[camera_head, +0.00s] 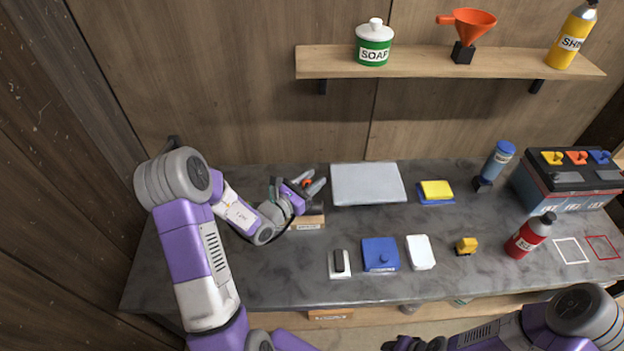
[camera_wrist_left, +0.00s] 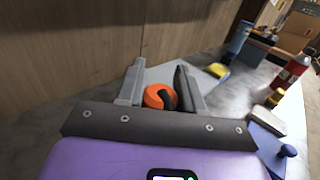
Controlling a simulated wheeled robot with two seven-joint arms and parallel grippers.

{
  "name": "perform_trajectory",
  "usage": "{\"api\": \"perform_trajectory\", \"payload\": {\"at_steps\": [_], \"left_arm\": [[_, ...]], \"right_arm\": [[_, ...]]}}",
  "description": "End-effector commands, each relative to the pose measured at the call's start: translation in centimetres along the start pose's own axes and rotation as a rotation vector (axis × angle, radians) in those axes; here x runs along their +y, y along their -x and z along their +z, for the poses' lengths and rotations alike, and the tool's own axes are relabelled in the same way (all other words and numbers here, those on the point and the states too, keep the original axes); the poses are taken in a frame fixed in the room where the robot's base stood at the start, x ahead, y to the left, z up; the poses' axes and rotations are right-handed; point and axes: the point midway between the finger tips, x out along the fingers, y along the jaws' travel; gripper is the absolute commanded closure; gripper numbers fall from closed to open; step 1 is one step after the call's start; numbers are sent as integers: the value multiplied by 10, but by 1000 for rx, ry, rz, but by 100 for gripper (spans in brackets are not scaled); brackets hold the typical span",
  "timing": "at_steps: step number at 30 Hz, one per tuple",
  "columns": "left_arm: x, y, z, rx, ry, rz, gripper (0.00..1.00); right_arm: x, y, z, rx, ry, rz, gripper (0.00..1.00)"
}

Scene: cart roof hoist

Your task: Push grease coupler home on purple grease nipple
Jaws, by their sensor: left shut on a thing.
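My left gripper (camera_head: 315,185) is at the back left of the bench, above a small labelled wooden block (camera_head: 308,222). It is shut on an orange, rounded piece with a dark part, which I take to be the grease coupler (camera_wrist_left: 153,96); it sits between the two grey fingers in the left wrist view. In the head view only a little orange (camera_head: 306,182) shows at the fingers. I cannot make out the purple grease nipple; the gripper and forearm may hide it. My right gripper (camera_head: 414,344) is cut off at the bottom edge, its fingers unclear.
A pale grey plate (camera_head: 368,184) lies just right of the left gripper. Blue (camera_head: 380,255) and white (camera_head: 420,252) pads lie in front. A red bottle (camera_head: 530,236) and a battery (camera_head: 568,188) stand at right. A shelf (camera_head: 430,63) hangs above. The front left bench is clear.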

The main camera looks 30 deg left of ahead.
Motion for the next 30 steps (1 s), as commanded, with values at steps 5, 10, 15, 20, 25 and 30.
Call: {"api": "perform_trajectory", "payload": {"at_steps": [5,10,15,20,25,30], "left_arm": [[0,0,-5,-1,-1,0,95],[0,0,-10,-1,-1,0,95],[0,0,-14,-1,-1,0,95],[0,0,-18,-1,-1,0,95],[0,0,-17,0,-1,0,45],[0,0,-17,0,0,0,34]], "right_arm": [[2,-4,0,0,0,0,57],[3,-7,0,0,0,0,57],[4,-11,0,0,0,0,57],[5,-14,-1,0,0,0,57],[5,-13,-1,0,0,0,57],[5,-13,-1,0,0,0,57]]}}
